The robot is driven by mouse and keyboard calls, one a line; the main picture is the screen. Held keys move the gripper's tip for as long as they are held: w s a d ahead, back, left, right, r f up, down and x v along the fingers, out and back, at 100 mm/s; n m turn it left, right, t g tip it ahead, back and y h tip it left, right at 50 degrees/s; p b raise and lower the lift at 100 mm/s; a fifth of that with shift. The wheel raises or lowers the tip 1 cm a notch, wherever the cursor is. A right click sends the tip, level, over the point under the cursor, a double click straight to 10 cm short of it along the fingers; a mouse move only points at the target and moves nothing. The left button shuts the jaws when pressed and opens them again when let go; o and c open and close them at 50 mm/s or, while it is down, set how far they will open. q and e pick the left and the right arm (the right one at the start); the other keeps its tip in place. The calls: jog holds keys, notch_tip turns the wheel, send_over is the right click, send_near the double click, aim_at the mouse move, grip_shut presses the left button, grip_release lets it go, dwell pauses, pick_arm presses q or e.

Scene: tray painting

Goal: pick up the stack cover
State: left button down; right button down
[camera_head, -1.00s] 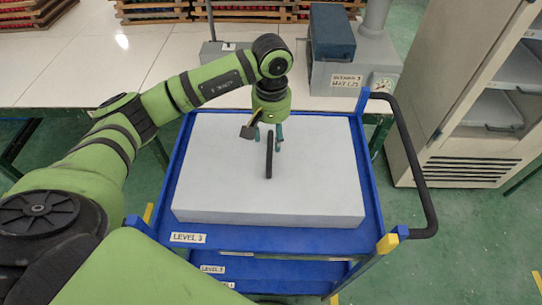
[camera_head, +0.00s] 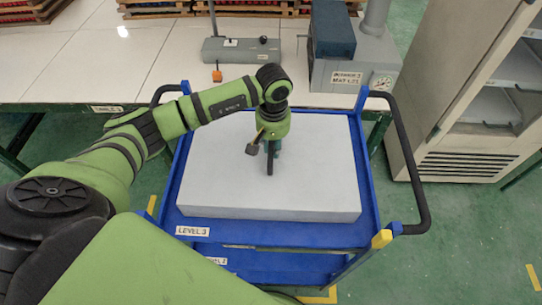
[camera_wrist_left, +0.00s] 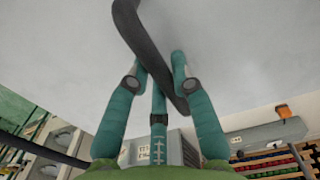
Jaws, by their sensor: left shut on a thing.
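The stack cover (camera_head: 220,185) is a large pale grey-white slab on the top level of a blue cart (camera_head: 290,235). A black bar handle (camera_head: 270,166) stands up from the middle of its top. My left gripper (camera_head: 272,148) is shut on this handle, pointing down from above. In the left wrist view the teal fingers (camera_wrist_left: 158,80) close around the dark handle (camera_wrist_left: 138,35), with the pale cover behind. The cover looks level, and I see no clear gap between it and the cart. My right gripper is out of view.
The cart has a black push rail (camera_head: 418,185) on its right. A white-topped table (camera_head: 100,70) stands behind, with a grey machine (camera_head: 355,72) and a small grey device (camera_head: 240,50). A tall beige cabinet (camera_head: 440,110) stands at right. Green floor lies around the cart.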

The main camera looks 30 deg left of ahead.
pick_arm(q)
jog(key=shift+w, duration=0.1)
jog(key=shift+r, duration=0.3)
notch_tip(320, 180, up, 8)
jog(key=b, duration=0.4)
jog(key=shift+r, duration=0.7)
notch_tip(320, 180, up, 9)
jog(key=p, duration=0.4)
